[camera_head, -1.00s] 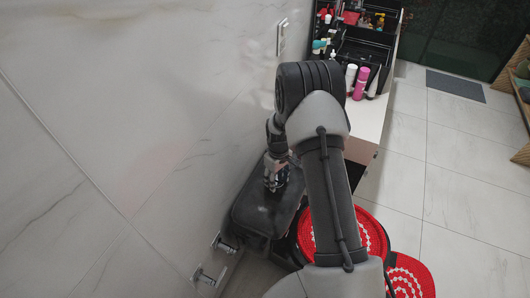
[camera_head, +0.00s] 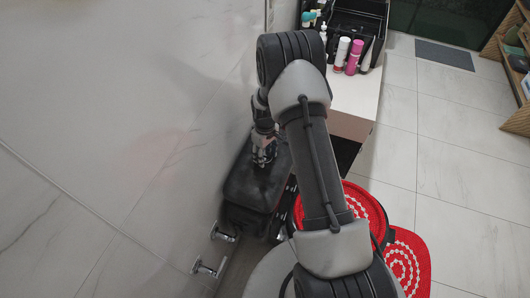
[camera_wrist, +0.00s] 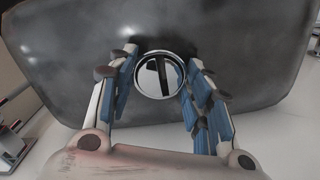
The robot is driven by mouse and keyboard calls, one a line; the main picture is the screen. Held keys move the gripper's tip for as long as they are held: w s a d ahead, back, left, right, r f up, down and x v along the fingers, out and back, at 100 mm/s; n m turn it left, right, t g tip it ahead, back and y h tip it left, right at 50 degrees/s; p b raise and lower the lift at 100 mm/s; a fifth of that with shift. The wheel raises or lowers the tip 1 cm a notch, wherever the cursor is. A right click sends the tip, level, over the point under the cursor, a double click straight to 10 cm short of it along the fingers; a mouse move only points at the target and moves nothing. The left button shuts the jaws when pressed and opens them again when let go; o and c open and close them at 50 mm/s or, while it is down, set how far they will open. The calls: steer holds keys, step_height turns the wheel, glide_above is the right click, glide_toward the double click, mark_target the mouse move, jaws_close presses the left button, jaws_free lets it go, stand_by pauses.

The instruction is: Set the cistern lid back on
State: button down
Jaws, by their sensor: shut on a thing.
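The dark grey cistern lid (camera_head: 252,190) is a rounded rectangular slab beside the tiled wall in the head view. It fills much of the wrist view (camera_wrist: 70,70). A round chrome button (camera_wrist: 160,75) with a dark bar across it shows on the lid. My gripper (camera_head: 263,155) is on the lid's upper face; its blue-padded fingers (camera_wrist: 160,82) stand on either side of the button, closed on the lid at this fitting. A dark body shows below the lid's near edge, but the lid hides most of it. I cannot tell whether they touch.
Two chrome wall fittings (camera_head: 222,233) stick out near the lid's near end. A red round cover (camera_head: 365,205) and a red mat (camera_head: 410,262) lie to the right. A white counter (camera_head: 352,95) holds bottles and a black organiser.

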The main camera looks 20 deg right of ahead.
steer(key=shift+w+f+b, duration=0.15)
steer(key=shift+f+b, duration=1.5)
steer(key=shift+f, duration=0.75)
steer(key=shift+f+b, duration=0.6)
stand_by(0.6)
steer(key=c, duration=1.2)
jaws_free()
steer(key=o, duration=0.5)
steer(key=shift+c, duration=0.2)
steer(key=shift+s+f, duration=0.1)
steer(key=shift+s, duration=0.1)
step_height(320, 180, up, 12)
steer(key=shift+r, duration=0.1)
steer(key=shift+r, duration=0.1)
